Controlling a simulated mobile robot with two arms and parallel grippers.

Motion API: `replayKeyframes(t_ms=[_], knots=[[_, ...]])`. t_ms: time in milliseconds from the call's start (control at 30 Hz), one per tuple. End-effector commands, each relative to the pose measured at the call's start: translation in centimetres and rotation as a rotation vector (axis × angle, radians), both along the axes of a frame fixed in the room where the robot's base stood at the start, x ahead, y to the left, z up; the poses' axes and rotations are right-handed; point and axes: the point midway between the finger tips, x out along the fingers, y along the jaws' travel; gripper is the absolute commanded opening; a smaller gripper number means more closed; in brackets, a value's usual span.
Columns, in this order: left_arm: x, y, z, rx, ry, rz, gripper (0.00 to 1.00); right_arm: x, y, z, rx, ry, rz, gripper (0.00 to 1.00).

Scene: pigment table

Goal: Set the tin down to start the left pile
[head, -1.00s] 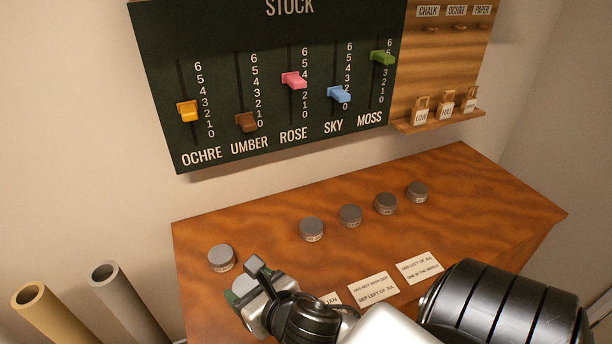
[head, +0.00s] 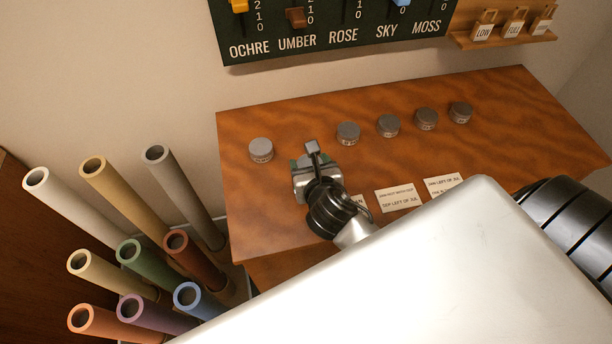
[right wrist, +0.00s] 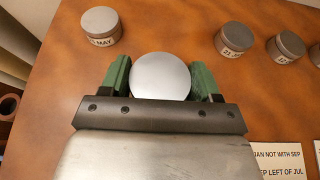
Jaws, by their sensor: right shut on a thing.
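My right gripper (head: 308,163) is over the left part of the wooden table (head: 250,190). In the right wrist view its green fingers (right wrist: 160,80) are shut on a grey round tin (right wrist: 160,75), whose plain top faces up. In the head view the gripper mostly hides this tin. Whether it touches the table I cannot tell. A tin labelled MAY (right wrist: 101,26) stands apart to the left of the gripper, and it also shows in the head view (head: 261,150). My left gripper is not in view.
Several more grey tins, such as one (head: 348,133), stand in a row to the right. Cards with writing (head: 398,198) lie near the front edge. Coloured tubes (head: 135,255) stand left of the table. A stock board (head: 350,30) hangs behind.

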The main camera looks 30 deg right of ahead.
Motion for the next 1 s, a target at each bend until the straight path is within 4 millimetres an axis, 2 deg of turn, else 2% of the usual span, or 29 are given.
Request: replayKeyframes(t_ms=[167, 400, 833, 867, 1000], knots=[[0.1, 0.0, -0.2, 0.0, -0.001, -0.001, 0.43, 0.3, 0.9, -1.0, 0.0, 0.001, 0.0, 0.38], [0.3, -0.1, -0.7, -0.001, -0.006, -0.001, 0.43, 0.3, 0.9, -4.2, 0.0, 0.001, 0.0, 0.38], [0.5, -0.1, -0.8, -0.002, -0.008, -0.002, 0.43, 0.3, 0.8, -4.8, -0.001, -0.001, 0.001, 0.38], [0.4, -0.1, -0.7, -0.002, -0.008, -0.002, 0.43, 0.3, 0.8, -4.8, -0.001, -0.001, 0.001, 0.67], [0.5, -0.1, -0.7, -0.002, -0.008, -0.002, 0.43, 0.3, 0.8, -4.7, -0.001, 0.0, 0.001, 0.88]])
